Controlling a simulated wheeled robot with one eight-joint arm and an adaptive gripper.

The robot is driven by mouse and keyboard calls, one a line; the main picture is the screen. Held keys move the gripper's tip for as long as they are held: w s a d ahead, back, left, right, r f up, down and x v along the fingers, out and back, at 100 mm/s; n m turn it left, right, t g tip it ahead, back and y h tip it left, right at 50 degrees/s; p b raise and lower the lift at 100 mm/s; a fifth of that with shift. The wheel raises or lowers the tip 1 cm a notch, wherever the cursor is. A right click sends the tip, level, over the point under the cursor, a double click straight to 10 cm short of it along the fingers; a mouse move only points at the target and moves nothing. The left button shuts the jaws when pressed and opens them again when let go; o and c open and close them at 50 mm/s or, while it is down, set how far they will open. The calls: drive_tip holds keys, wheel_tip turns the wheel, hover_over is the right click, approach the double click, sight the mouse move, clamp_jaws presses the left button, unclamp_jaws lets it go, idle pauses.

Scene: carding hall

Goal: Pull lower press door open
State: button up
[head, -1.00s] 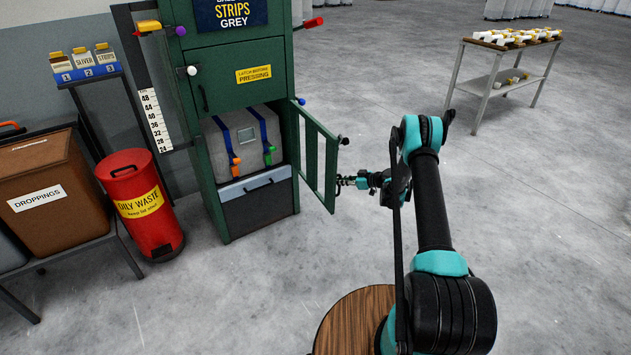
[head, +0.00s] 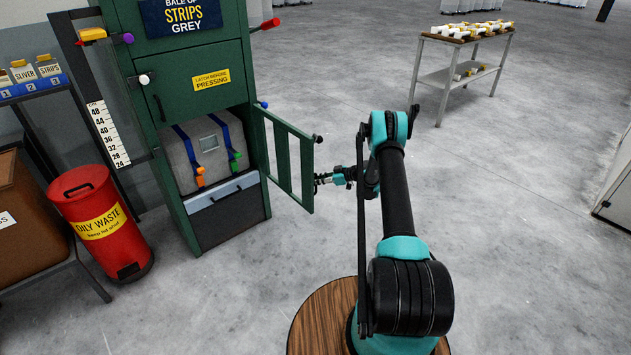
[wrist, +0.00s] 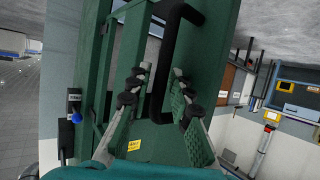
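The lower press door (head: 307,178), a green barred frame, stands swung out from the right side of the green press (head: 182,105) in the head view. My gripper (head: 322,179) is at the door's free edge, on its right side. In the wrist view, my gripper (wrist: 159,76) has its fingers apart, one on each side of the black door handle (wrist: 160,88). I see no clear contact between fingers and handle. The handle is not discernible in the head view. A strapped grey bale (head: 208,145) shows inside the open lower chamber.
A red oily waste bin (head: 100,220) stands left of the press, beside a brown droppings bin (head: 22,215). A small table (head: 450,80) with several items stands at the back right. The floor right of the door is clear.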

drive_tip(key=shift+o, duration=0.6)
drive_tip(key=shift+r, duration=0.1)
drive_tip(key=v, duration=1.2)
drive_tip(key=shift+d, duration=0.1)
